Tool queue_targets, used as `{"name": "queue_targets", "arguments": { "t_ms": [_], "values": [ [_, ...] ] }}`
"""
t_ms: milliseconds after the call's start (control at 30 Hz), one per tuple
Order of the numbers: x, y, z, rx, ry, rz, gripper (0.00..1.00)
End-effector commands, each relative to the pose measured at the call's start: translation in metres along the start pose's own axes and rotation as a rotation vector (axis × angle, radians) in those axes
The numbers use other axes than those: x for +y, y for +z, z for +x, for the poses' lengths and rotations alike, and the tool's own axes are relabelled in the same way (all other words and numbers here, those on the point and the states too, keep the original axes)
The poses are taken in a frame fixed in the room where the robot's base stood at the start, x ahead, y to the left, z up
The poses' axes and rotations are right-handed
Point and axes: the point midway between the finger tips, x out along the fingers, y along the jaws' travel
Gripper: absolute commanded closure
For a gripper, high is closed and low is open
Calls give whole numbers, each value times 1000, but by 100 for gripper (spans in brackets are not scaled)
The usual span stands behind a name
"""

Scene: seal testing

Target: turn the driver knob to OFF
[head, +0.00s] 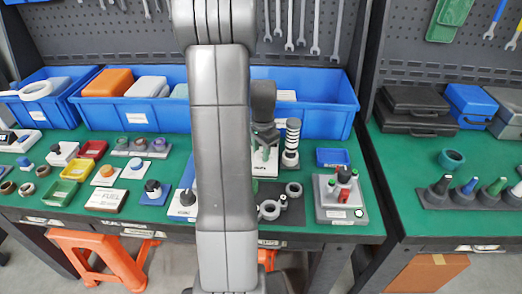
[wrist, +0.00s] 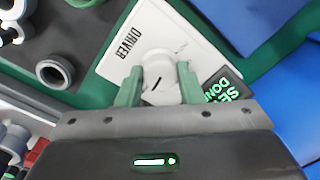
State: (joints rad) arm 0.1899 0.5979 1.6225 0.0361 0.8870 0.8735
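The driver knob (wrist: 161,78) is a round white dial with a short dark mark, on a white panel (wrist: 152,24) labelled DRIVER. My gripper (wrist: 159,72) has its two green fingers on either side of the knob. No clear gap shows between fingers and knob, but I cannot tell whether they press on it. In the head view my gripper (head: 265,154) is low over the back middle of the bench, and my arm hides part of the panel there. No OFF marking is readable. A dark display (wrist: 228,88) with green letters, partly covered by a finger, reads DONE on its lower line.
A ring (wrist: 55,72) lies beside the panel. A black and white striped post (head: 292,143) stands right of my gripper. Blue bins (head: 335,118) stand behind. A grey box with red and green buttons (head: 341,197) is at the right, and a small blue tray (head: 333,157) is near it.

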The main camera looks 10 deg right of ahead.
Motion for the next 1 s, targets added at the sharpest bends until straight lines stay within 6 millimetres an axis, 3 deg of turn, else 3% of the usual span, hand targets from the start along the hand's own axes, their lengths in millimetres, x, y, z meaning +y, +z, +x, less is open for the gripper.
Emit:
{"name": "queue_targets", "arguments": {
  "t_ms": [467, 1000],
  "values": [
    [0, 0, -1, -5, -1, -117, 89],
    [-1, -2, -1, -25, -2, -602, 89]
  ]
}}
